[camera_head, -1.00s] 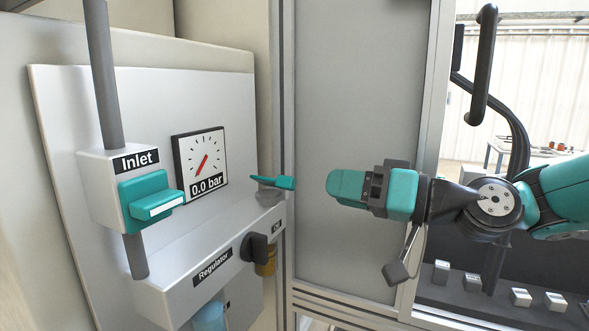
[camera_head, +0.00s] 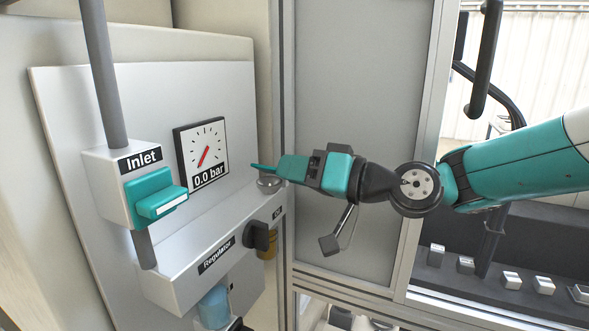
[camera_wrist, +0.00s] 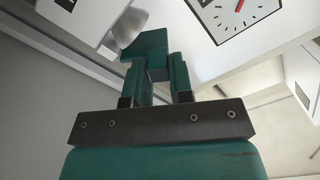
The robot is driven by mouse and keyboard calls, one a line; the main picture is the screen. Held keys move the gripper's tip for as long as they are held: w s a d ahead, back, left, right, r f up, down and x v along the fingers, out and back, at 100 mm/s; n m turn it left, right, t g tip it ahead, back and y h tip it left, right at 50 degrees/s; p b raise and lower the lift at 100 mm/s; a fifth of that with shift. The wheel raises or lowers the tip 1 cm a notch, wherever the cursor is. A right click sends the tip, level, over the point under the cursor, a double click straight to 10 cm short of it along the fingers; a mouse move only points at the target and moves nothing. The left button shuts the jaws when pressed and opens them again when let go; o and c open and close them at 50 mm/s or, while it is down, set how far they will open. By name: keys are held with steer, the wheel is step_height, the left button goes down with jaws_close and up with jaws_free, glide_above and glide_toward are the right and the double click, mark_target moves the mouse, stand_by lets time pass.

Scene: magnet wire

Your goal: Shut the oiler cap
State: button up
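The oiler cap (camera_head: 268,182) is a small grey round part with a teal tab (camera_head: 260,167), on top of the white regulator housing below the gauge. My gripper (camera_head: 284,167) is at the tab from the right. In the wrist view the teal tab (camera_wrist: 150,45) sits at the fingertips, and the grey cap (camera_wrist: 130,28) is just beyond. My fingers show in the wrist view (camera_wrist: 162,78), apart with the tab at or between their tips. I cannot tell if they press on it. The cap's underside and seat are mostly hidden.
The gauge (camera_head: 202,155) reads 0.0 bar. The Inlet valve (camera_head: 155,195) with its teal handle is left. A black regulator knob (camera_head: 256,238) is just below the cap. A grey panel (camera_head: 345,80) and frame post (camera_head: 281,60) stand close behind my gripper.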

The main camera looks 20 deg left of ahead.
steer(key=shift+f, duration=0.15)
jaws_close()
steer(key=n+b, duration=0.2)
steer(key=b, duration=0.2)
steer(key=f+n+b, duration=0.1)
steer(key=n+b, duration=0.1)
steer(key=b, duration=0.3)
steer(key=s+f+n+b, duration=0.1)
steer(key=n+b, duration=0.1)
steer(key=b, duration=0.2)
steer(key=shift+b, duration=0.35)
steer(key=o, duration=0.8)
jaws_free()
steer(key=shift+n, duration=0.3)
